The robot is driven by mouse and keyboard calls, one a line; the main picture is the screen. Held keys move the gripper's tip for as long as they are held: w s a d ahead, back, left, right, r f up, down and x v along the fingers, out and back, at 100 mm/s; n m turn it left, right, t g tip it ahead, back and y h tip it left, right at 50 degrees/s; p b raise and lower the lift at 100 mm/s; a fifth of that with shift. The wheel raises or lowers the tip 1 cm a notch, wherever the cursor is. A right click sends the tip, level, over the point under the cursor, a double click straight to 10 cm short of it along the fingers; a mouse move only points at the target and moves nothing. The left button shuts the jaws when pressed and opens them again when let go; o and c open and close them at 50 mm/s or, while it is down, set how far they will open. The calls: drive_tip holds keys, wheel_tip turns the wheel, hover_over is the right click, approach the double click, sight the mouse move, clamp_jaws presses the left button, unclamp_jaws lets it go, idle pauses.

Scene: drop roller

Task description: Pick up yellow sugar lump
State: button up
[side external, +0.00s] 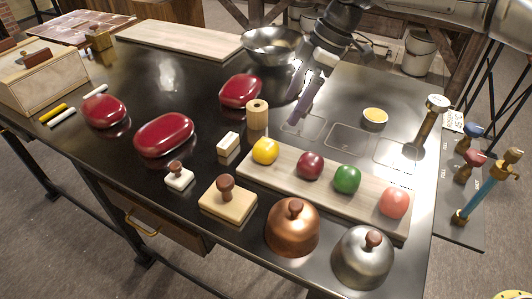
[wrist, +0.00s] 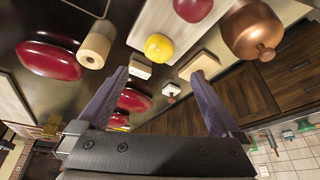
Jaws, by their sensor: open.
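The yellow lump (side external: 265,151) is round and smooth and sits at the left end of a pale wooden board (side external: 247,172), in line with a dark red, a green and a coral lump. It also shows in the wrist view (wrist: 158,47), near top centre, ahead of the space between my fingertips. My gripper (side external: 299,112) is open and empty, with purple fingers. It is above the table behind the board, apart from the yellow lump. Both fingers of my gripper (wrist: 159,74) show in the wrist view, spread wide.
A wooden cylinder (side external: 257,114) and a cream block (side external: 229,144) stand left of the yellow lump. A dark red lump (side external: 310,165) sits to its right. A copper dome (side external: 292,228) and a steel dome (side external: 362,258) stand in front. Red oval lids (side external: 240,91) lie further left.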

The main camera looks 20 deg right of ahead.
sight(270, 143)
drive_tip(key=x, duration=0.8)
drive_tip(key=shift+a, duration=0.1)
drive_tip(key=shift+x, duration=2.65)
drive_tip(key=shift+w, duration=0.1)
drive_tip(key=c, duration=1.3)
drive_tip(key=shift+r, duration=0.15)
